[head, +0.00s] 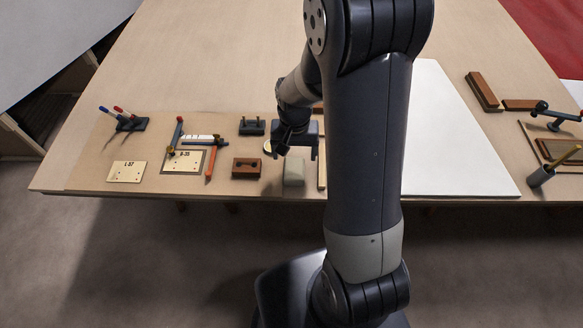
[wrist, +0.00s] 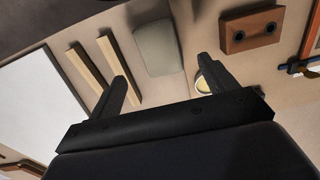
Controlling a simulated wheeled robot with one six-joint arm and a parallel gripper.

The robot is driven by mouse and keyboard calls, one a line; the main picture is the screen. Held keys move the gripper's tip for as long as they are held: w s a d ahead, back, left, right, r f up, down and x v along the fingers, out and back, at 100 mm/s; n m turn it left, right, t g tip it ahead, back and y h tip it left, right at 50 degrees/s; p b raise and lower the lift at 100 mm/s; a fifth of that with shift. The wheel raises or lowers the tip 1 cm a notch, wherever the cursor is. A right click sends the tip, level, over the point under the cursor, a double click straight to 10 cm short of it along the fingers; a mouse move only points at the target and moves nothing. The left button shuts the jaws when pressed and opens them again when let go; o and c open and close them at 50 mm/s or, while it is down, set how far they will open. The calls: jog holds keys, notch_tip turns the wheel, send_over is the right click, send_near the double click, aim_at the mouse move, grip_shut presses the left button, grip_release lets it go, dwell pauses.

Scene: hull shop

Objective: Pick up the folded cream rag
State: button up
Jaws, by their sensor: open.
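The folded cream rag (head: 294,173) is a small pale grey-cream pad lying flat near the front edge of the bench, left of my arm. In the wrist view the rag (wrist: 159,48) lies just beyond the fingertips, roughly in line with the gap between them. My gripper (head: 293,151) hangs over the bench a little behind the rag in the head view. In the wrist view my gripper (wrist: 163,74) has its two fingers wide apart with nothing between them.
A brown block with two holes (head: 246,168) lies left of the rag. Pale wooden strips (wrist: 92,66) lie on its other side. A round yellowish piece (wrist: 203,85) sits near one finger. A white sheet (head: 450,150) covers the bench to the right.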

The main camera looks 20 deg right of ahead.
aim_at(294, 168)
jog(key=shift+f+p, duration=0.4)
jog(key=shift+f, duration=2.8)
jog(key=shift+c, duration=0.3)
jog(key=c, duration=1)
jog(key=shift+r, duration=0.15)
notch_tip(294, 168, up, 10)
jog(key=shift+f, duration=0.1)
